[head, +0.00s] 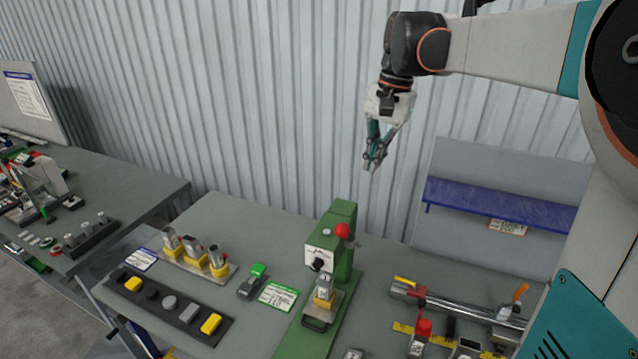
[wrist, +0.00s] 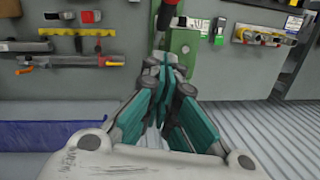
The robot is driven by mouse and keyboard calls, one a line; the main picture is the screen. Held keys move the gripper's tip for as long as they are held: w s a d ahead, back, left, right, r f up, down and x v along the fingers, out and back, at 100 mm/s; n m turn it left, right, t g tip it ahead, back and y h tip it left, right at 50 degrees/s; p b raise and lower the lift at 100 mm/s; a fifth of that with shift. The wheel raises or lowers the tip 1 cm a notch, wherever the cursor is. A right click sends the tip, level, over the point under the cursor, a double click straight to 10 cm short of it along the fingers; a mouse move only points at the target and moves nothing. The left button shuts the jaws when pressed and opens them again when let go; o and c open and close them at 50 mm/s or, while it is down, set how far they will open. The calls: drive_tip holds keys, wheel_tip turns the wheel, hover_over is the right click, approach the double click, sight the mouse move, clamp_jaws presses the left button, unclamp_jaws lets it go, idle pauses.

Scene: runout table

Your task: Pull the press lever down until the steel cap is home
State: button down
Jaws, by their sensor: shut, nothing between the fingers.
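A green press (head: 339,235) stands on the grey table, with a red ball knob (head: 343,230) on its lever near the top right of its head. In the press, a yellow holder (head: 324,298) carries a metal piece (head: 325,282) under the black ram end (head: 318,265); I cannot tell how the steel cap sits. My gripper (head: 372,167) is high above the table behind the press, shut and empty, apart from the lever. In the wrist view my gripper (wrist: 170,75) partly hides the green press (wrist: 184,42), and a red part (wrist: 171,3) shows at the top edge.
A plate with yellow holders (head: 196,257) and a black strip of blocks (head: 170,306) lie left of the press. A green-topped device (head: 252,280) sits nearer it. Clamps and rails (head: 465,308) lie right. A blue shelf (head: 500,203) and corrugated wall stand behind.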

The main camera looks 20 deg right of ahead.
approach(351, 239)
drive_tip(key=w+d, duration=0.3)
drive_tip(key=w, duration=0.1)
drive_tip(key=a+f, duration=0.1)
drive_tip(key=s+a+f, duration=0.1)
drive_tip(key=a+f+p, duration=0.1)
drive_tip(key=shift+s, duration=0.35)
drive_tip(key=shift+f, duration=0.1)
drive_tip(key=shift+s+a, duration=0.1)
